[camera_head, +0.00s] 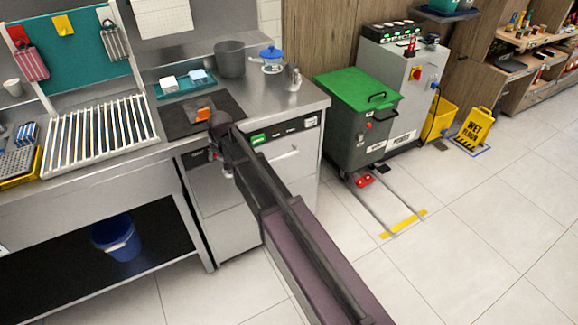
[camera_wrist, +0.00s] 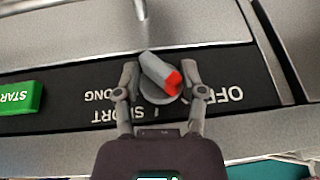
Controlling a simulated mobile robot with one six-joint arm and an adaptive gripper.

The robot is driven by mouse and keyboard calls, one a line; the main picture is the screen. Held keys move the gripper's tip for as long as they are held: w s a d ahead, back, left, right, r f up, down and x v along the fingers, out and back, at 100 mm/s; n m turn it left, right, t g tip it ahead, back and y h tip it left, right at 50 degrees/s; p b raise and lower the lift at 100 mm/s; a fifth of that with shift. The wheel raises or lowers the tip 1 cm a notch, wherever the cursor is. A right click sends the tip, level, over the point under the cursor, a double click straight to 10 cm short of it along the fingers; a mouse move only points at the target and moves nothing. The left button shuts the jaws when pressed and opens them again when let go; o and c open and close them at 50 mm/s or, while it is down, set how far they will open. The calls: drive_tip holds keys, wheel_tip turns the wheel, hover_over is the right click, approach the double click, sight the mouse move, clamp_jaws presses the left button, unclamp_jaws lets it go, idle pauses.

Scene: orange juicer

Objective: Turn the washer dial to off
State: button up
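The washer dial (camera_wrist: 157,72) is a grey knob with a red-tipped bar, on a black panel (camera_wrist: 60,110). In the wrist view, its red end points down and right, between the upside-down SHORT (camera_wrist: 120,115) and OFF (camera_wrist: 224,96) labels. My gripper (camera_wrist: 160,74) has one finger on each side of the dial, spread apart. Whether either fingertip touches it is unclear. In the head view, my arm reaches to the washer front (camera_head: 285,160) below the counter, and my gripper (camera_head: 216,158) is partly hidden; the dial is hidden there.
A green START button (camera_wrist: 20,97) sits on the same panel. The steel counter (camera_head: 300,100) above holds a grey pot (camera_head: 229,60) and a blue-lidded pot (camera_head: 272,64). A green-lidded bin (camera_head: 355,88) stands right of the washer. The tiled floor in front is mostly clear.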

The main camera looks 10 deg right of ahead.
drive_tip(key=shift+d+y, duration=0.1)
drive_tip(key=shift+y, duration=0.9)
drive_tip(key=p+v, duration=0.2)
drive_tip(key=v, duration=0.1)
drive_tip(key=shift+w, duration=0.1)
drive_tip(key=p+v, duration=1.1)
drive_tip(key=v, duration=0.1)
drive_tip(key=s+d+f+m+g+h, duration=0.2)
drive_tip(key=s+d+g+h, duration=0.1)
drive_tip(key=s+d, duration=1.2)
drive_tip(key=shift+s+f+b, duration=0.3)
drive_tip(key=shift+s+b, duration=0.15)
drive_tip(key=shift+s, duration=0.55)
drive_tip(key=shift+w+f, duration=0.1)
